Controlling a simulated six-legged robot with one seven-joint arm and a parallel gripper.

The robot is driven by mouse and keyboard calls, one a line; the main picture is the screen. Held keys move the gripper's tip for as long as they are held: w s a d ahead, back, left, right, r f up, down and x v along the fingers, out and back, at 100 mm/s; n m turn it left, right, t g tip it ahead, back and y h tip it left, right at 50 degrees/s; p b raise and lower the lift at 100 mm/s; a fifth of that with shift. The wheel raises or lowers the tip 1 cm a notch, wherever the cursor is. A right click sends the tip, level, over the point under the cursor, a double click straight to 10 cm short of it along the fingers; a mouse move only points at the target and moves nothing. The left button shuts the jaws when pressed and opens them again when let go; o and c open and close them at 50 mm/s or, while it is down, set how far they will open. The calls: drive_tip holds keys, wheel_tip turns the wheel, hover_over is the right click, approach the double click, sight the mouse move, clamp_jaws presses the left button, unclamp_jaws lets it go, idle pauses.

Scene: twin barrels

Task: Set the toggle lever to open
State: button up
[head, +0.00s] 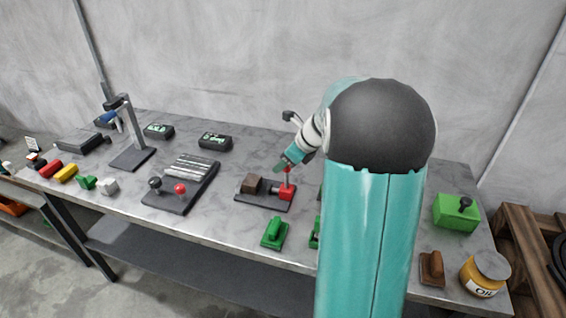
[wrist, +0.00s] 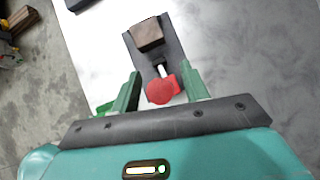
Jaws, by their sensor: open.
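A toggle device on a dark base plate (head: 252,201) stands on the bench, with a brown block (head: 262,185) on its left and a red lever (head: 287,191) on its right. The lever stands roughly upright in the head view. My gripper (head: 283,166) is just above and beside it. In the wrist view, my gripper (wrist: 161,84) is open. The lever's red end (wrist: 161,91) lies between the two green fingers, with the brown block (wrist: 147,35) beyond it. I cannot tell whether either finger touches the red part.
A green clamp (head: 274,233) stands near the front edge of the grey bench. A plate with black and red knobs (head: 180,188) is to the left. A green box (head: 456,212) and an oil jar (head: 485,273) are at right. My arm hides the bench's middle right.

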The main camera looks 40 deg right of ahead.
drive_tip(key=v, duration=1.3)
drive_tip(key=shift+a, duration=0.1)
drive_tip(key=s+a+r+n+g, duration=0.1)
drive_tip(key=s+a+r+n, duration=0.1)
drive_tip(key=a+n, duration=0.8)
drive_tip(key=s+a+f+n+h, duration=0.1)
drive_tip(key=s+a+n, duration=0.6)
drive_tip(key=a+n, duration=0.2)
drive_tip(key=s+a+f+n+h, duration=0.1)
drive_tip(key=s+a+n+h, duration=0.1)
drive_tip(key=s+a+n, duration=0.5)
drive_tip(key=a+n, duration=0.3)
drive_tip(key=n, duration=0.1)
drive_tip(key=shift+s+n, duration=0.3)
